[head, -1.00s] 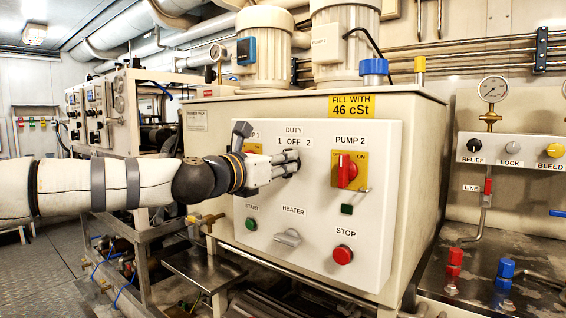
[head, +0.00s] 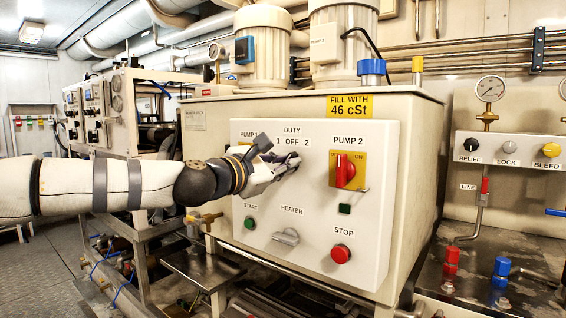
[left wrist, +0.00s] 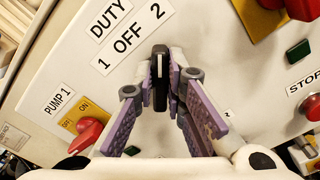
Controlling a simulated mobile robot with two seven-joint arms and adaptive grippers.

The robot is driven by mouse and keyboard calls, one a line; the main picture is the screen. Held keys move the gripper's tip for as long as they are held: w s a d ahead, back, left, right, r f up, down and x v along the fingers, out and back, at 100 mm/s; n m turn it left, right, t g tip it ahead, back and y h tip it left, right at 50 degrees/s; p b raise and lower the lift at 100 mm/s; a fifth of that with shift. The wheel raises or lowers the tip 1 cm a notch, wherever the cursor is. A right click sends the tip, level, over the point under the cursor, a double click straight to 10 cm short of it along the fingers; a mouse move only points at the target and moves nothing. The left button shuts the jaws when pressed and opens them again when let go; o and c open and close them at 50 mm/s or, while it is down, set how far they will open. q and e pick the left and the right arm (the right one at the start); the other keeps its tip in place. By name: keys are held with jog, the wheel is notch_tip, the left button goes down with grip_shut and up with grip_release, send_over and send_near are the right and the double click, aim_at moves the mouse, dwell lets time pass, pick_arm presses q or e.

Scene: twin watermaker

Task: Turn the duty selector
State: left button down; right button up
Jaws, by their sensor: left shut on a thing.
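The duty selector (left wrist: 160,80) is a black knob with a white line, on the pale control panel (head: 315,235). In the left wrist view its white line points straight up, toward the "2" of the label "1 OFF 2" (left wrist: 128,40). My left gripper (head: 288,165) is at the panel just below the DUTY label (head: 292,131). In the left wrist view its purple-padded fingers (left wrist: 161,84) are shut on the knob from both sides. In the head view the gripper hides the selector. My right gripper is in neither view.
The red Pump 2 switch (head: 345,171) on its yellow plate is right of the selector. The Pump 1 switch (left wrist: 88,132) is on the other side. Below are a green start button (head: 250,223), the heater knob (head: 286,236) and a red stop button (head: 341,253).

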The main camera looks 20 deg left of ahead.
pick_arm(q)
jog(key=shift+f+m, duration=0.1)
jog(key=shift+m, duration=0.4)
jog(key=c, duration=1.6)
grip_release()
jog(key=shift+c, duration=0.2)
jog(key=shift+s, duration=0.15)
jog(key=v, duration=1.1)
jog(key=shift+s, duration=0.4)
jog(key=shift+a, duration=0.1)
